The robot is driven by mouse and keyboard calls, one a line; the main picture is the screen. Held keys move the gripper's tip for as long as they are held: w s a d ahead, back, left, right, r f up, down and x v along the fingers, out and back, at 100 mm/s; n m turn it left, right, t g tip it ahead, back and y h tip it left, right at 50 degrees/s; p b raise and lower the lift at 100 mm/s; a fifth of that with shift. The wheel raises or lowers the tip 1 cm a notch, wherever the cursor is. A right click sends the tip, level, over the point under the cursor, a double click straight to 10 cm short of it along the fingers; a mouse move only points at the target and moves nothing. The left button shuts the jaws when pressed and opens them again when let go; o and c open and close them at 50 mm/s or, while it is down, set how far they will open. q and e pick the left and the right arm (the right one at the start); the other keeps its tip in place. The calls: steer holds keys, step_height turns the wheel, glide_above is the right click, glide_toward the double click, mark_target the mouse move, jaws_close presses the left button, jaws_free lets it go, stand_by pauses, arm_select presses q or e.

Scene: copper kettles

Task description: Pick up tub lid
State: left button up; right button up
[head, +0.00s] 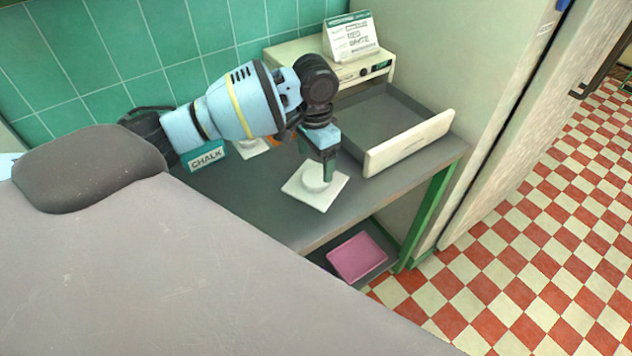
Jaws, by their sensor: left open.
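A white round piece (314,180), which looks like the tub lid, sits on a white square sheet (306,201) on the grey counter. My left gripper (327,176) points down over the round piece, with its fingertips at or just above it. It is open, and I cannot tell whether it touches the piece. The fingers hide part of the round piece. My right gripper is not in view.
An open drawer with a cream front (408,143) stands right of my left gripper. A chalk box (206,157) is to the left. A sign (351,38) stands at the back. A pink tray (357,257) lies on the lower shelf.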

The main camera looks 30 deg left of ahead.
mark_target(314, 177)
arm_select(q)
steer(key=f, duration=0.3)
steer(key=shift+s+f, duration=0.25)
steer(key=shift+f, duration=0.75)
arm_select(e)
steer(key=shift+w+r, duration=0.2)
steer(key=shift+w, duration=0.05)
arm_select(q)
steer(key=shift+c, duration=0.2)
steer(key=c, duration=1)
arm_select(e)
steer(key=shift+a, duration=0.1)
arm_select(q)
steer(key=shift+r, duration=0.15)
steer(key=shift+c, duration=0.2)
